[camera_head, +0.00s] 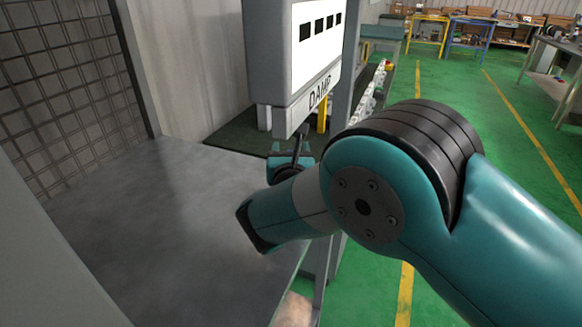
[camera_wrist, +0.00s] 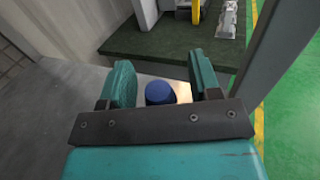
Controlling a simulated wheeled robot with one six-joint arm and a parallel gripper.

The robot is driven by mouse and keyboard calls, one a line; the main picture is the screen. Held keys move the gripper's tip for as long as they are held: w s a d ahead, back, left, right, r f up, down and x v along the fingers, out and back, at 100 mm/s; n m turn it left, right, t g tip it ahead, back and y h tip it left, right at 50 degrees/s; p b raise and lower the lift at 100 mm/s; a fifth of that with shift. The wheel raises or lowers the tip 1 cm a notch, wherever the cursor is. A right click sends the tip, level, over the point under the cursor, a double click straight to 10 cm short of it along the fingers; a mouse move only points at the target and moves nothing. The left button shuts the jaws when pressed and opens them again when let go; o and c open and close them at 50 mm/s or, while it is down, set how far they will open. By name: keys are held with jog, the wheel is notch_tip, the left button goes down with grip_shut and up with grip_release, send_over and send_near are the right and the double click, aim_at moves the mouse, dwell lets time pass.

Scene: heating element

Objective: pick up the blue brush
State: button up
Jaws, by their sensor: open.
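The blue brush shows in the wrist view as a rounded blue end (camera_wrist: 159,92) between the two teal fingers of my gripper (camera_wrist: 161,68). The fingers are open, with a visible gap on each side of the blue end. I cannot tell how far below the fingertips it lies. The gripper's dark crossbar hides its near part. In the head view my arm covers much of the gripper area, and I cannot make out the brush there.
A grey metal table (camera_head: 150,225) lies left of my arm. A white and grey panel marked DAMP (camera_head: 312,60) hangs close above the gripper area. A wire mesh wall (camera_head: 65,85) stands at the left. Open green floor (camera_head: 470,110) lies to the right.

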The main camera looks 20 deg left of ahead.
jog(key=c, duration=1)
jog(key=shift+r, duration=0.15)
